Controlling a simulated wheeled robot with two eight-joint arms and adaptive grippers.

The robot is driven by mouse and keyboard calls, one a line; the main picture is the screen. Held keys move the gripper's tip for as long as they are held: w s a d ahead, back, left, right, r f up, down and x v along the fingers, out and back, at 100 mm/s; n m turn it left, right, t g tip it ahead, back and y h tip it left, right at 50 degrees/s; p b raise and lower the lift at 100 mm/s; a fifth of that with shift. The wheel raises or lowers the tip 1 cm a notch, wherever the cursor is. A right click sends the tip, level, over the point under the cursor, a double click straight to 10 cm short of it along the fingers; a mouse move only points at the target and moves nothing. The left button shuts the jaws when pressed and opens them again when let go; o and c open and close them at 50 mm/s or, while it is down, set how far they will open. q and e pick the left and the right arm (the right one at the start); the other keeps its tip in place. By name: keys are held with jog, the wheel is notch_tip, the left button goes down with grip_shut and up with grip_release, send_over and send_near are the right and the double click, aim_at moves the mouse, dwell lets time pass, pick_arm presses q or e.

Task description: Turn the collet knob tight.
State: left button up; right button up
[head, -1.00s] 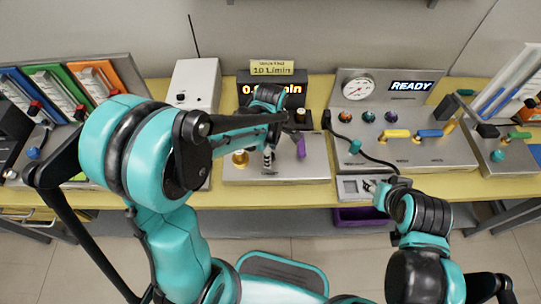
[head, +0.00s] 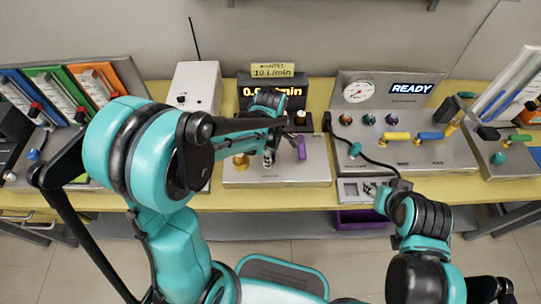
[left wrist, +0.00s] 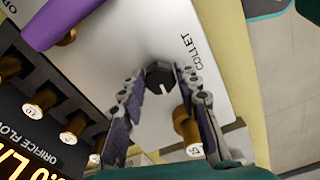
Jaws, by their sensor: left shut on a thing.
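The collet knob (left wrist: 160,75) is a small black knob with a white line, on a pale metal panel beside the printed word COLLET. My left gripper (left wrist: 162,84) has its two fingers on either side of the knob and is shut on it. In the head view my left gripper (head: 268,154) reaches down to the silver panel (head: 285,176), and the arm and fingers largely hide the knob there. My right gripper (head: 374,188) is low at the table's front edge, near a small display box; its jaws are too small to judge.
A purple lever (head: 301,147) and a brass cylinder (head: 240,161) flank the knob on the panel. An amber display (head: 257,91) stands behind. A panel with a gauge (head: 358,89) and a READY screen (head: 411,88) is to the right, with a black cable (head: 362,154).

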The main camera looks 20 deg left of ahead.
pick_arm(q)
jog(key=m, duration=0.3)
jog(key=shift+m, duration=0.4)
jog(key=m, duration=0.4)
jog(key=shift+m, duration=0.3)
jog(key=m, duration=0.4)
jog(key=shift+s+a+m, duration=0.1)
jog(key=shift+m, duration=0.2)
jog(key=m, duration=0.3)
jog(key=shift+m, duration=0.3)
jog(key=m, duration=0.3)
jog(key=shift+m, duration=0.3)
jog(key=m, duration=0.4)
jog(key=shift+a, duration=0.1)
jog(key=m, duration=0.5)
jog(key=shift+m, duration=2.1)
